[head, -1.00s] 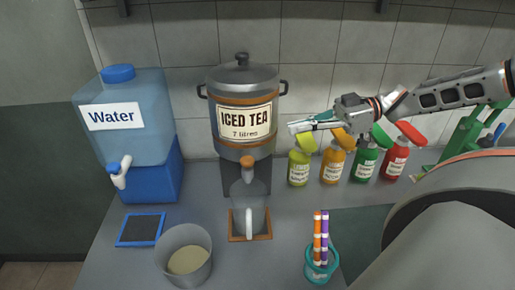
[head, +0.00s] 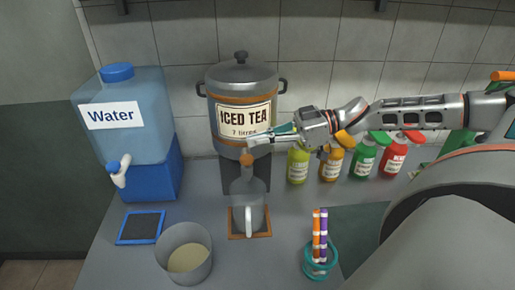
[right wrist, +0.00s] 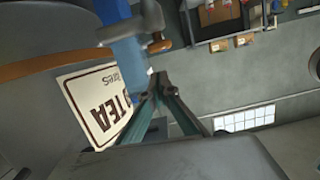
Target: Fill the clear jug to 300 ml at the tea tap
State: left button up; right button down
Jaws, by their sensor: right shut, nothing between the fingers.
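The iced tea urn (head: 245,82) stands at the back, and its label also shows in the right wrist view (right wrist: 92,105). Its tap has an orange-brown handle (head: 247,159) at the urn's lower front. The clear jug (head: 240,212) stands upright below the tap on a brown-framed mat (head: 263,236), handle toward me. I cannot make out a liquid level in it. My right gripper (head: 254,143) is shut and empty, in front of the urn's lower part just above the tap handle. I cannot tell whether it touches the handle. My left gripper is out of view.
A blue water dispenser (head: 118,115) stands left, with a dark blue-framed mat (head: 141,227) before it. A grey pot (head: 184,258) with pale contents is at the front. Several bottles (head: 334,163) stand under my right arm. A teal cup (head: 320,262) holds orange and purple sticks.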

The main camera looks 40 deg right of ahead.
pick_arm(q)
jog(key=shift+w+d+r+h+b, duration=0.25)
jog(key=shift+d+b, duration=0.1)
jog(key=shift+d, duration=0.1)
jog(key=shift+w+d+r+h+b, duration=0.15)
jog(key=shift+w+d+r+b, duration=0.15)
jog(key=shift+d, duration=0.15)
pick_arm(e)
jog(key=shift+f, duration=1.35)
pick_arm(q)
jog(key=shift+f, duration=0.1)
